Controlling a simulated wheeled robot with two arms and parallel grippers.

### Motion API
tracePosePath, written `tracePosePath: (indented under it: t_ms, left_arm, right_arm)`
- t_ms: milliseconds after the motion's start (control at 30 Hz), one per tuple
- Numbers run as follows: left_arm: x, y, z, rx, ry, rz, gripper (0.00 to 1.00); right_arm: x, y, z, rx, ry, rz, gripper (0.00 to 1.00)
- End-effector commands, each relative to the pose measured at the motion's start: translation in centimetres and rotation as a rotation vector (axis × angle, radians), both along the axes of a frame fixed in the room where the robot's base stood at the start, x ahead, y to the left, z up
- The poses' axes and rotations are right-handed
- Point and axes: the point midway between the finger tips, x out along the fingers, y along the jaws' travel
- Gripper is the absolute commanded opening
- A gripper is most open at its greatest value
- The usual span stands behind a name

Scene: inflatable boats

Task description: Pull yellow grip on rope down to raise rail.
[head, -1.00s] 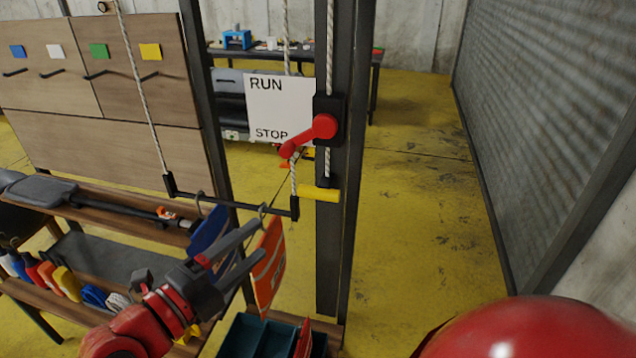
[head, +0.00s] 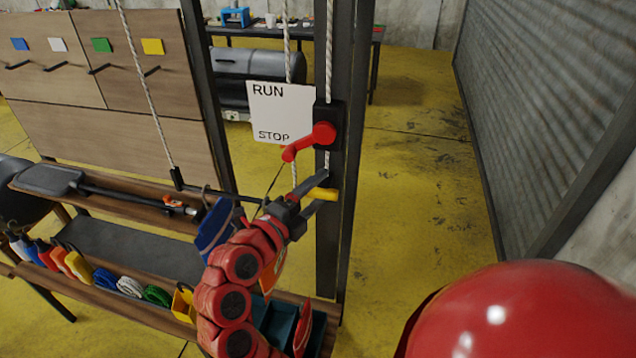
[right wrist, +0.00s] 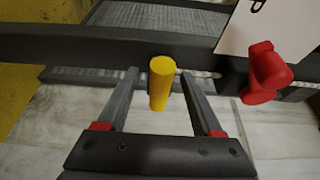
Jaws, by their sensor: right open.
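The yellow grip (head: 327,194) sticks out on the dark upright post, beside the rope (head: 329,60). In the right wrist view the yellow grip (right wrist: 161,85) stands between the open fingers of my right gripper (right wrist: 159,74), with a gap on both sides. In the head view my right gripper (head: 312,191) is open around the grip; its fingers partly hide it. The dark rail (head: 193,188) hangs low from ropes, with a blue item (head: 214,226) hanging on it. The rail's right end is hidden behind my gripper. My left gripper is not in view.
A red lever (head: 310,141) on the post sits just above the grip, pointing toward STOP on the white sign (head: 278,112). It also shows close on the right in the wrist view (right wrist: 264,74). Shelves with bottles and rope coils (head: 128,286) stand lower left. The yellow floor right of the post is clear.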

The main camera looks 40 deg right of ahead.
Motion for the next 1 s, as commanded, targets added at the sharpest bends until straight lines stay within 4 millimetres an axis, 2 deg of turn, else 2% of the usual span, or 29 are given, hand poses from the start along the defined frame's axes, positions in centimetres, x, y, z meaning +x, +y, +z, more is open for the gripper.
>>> tracePosePath:
  t_ms: [300, 367, 600, 700, 1000]
  left_arm:
    - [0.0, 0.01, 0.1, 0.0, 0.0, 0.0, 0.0]
    - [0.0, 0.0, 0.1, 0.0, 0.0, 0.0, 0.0]
    - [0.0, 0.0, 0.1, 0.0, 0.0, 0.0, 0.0]
    - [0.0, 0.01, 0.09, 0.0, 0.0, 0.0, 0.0]
    - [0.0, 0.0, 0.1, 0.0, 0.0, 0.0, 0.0]
  right_arm:
    - [0.1, -0.35, -0.04, 0.0, 0.0, 0.0, 0.68]
    - [0.1, -0.35, -0.04, 0.0, 0.0, 0.0, 0.58]
    - [0.1, -0.33, -0.04, 0.0, 0.0, 0.0, 0.15]
    - [0.1, -0.33, -0.05, 0.0, 0.001, 0.0, 0.0]
    - [0.09, -0.32, -0.07, 0.0, 0.001, 0.0, 0.0]
